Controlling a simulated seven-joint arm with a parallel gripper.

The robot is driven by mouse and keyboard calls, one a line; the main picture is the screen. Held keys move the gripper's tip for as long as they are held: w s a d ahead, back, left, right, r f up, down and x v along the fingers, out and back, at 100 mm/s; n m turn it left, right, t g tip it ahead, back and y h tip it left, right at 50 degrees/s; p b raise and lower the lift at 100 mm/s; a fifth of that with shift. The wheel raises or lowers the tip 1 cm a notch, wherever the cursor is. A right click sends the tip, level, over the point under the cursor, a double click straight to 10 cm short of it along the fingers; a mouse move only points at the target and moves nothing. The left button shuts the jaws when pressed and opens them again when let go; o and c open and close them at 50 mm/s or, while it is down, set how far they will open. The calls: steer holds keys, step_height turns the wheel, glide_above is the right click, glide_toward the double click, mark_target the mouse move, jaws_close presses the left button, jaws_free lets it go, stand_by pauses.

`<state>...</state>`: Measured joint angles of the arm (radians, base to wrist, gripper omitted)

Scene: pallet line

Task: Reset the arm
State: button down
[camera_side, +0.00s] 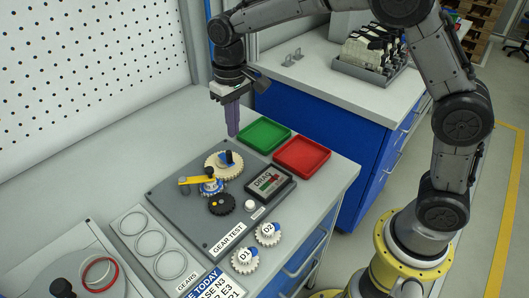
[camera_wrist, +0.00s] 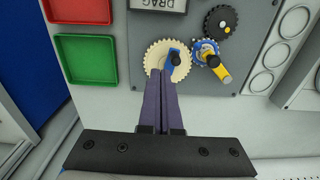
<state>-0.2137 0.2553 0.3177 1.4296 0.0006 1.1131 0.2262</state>
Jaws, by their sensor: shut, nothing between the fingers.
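My gripper (camera_side: 232,134) is shut and empty, its purple fingers pointing down above the bench behind the gear test board (camera_side: 163,184). In the wrist view the shut fingers (camera_wrist: 166,80) appear in front of the cream gear (camera_wrist: 151,56). The cream gear (camera_side: 215,163) sits on the board with a blue-and-black piece on it. Beside it are a blue gear (camera_side: 211,187) with a yellow crank arm (camera_side: 192,180), and a black gear (camera_side: 221,204). The DRAG display (camera_side: 267,182) is on the board's right part.
A green tray (camera_side: 263,135) and a red tray (camera_side: 302,157) stand behind the board. Gears marked D2 (camera_side: 268,234) and D3 (camera_side: 245,260) lie at its front right. A grey tray with rings (camera_side: 150,243) is at the front left. The bench at the back left is bare.

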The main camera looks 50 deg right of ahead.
steer(key=s+d+r+m+t, duration=0.1)
steer(key=s+d+r+t, duration=0.45)
steer(key=s+r, duration=0.85)
steer(key=s+d+f, duration=0.2)
steer(key=s+f, duration=0.1)
steer(key=s, duration=0.4)
steer(key=s+d+f+n, duration=0.1)
steer(key=s+d+f, duration=0.1)
steer(key=s+f, duration=0.2)
steer(key=s, duration=0.2)
steer(key=shift+s, duration=0.4)
